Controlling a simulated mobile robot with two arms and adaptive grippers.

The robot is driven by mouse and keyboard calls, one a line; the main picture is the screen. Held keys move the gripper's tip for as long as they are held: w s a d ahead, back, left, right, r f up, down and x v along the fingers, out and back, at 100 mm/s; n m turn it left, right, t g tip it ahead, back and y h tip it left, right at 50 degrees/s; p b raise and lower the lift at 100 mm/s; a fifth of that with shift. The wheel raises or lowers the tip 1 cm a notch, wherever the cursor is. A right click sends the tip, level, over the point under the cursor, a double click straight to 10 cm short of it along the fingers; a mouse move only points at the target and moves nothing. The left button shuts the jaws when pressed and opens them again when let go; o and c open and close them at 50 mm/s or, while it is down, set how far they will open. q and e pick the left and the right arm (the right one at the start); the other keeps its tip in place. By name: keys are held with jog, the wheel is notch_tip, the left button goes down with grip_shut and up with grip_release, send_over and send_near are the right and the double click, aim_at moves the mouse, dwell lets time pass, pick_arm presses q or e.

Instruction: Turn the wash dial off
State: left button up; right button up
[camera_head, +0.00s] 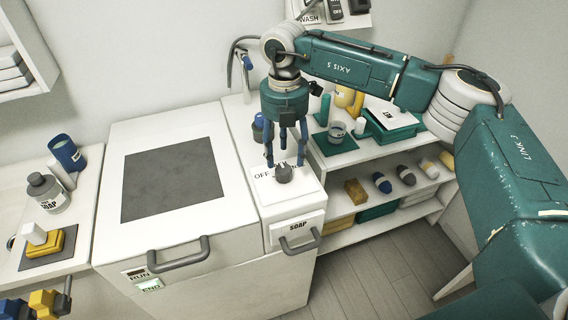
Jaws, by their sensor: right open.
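A small grey dial (284,174) sits on the white top panel (263,190) at the right side of the washing machine. The word OFF is printed to its left, and other lettering behind it is partly covered by my fingers. Which way the dial points is too small to tell. My right gripper (286,157) hangs straight down over the dial, its blue fingers open and spread around and above it. Whether a finger touches the dial cannot be told.
The machine's lid (172,180) and front handle (180,255) lie left of the dial. A SOAP drawer (297,229) is below it. Shelves with a cup (337,131) and several items stand right. A soap bottle (47,193) stands on the left counter.

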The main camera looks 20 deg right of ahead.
aim_at(284, 167)
notch_tip(284, 167, down, 6)
jog(key=shift+r+p, duration=0.1)
jog(key=shift+p, duration=0.45)
jog(key=c, duration=1.1)
jog(key=shift+r, duration=0.1)
jog(key=shift+c, duration=0.2)
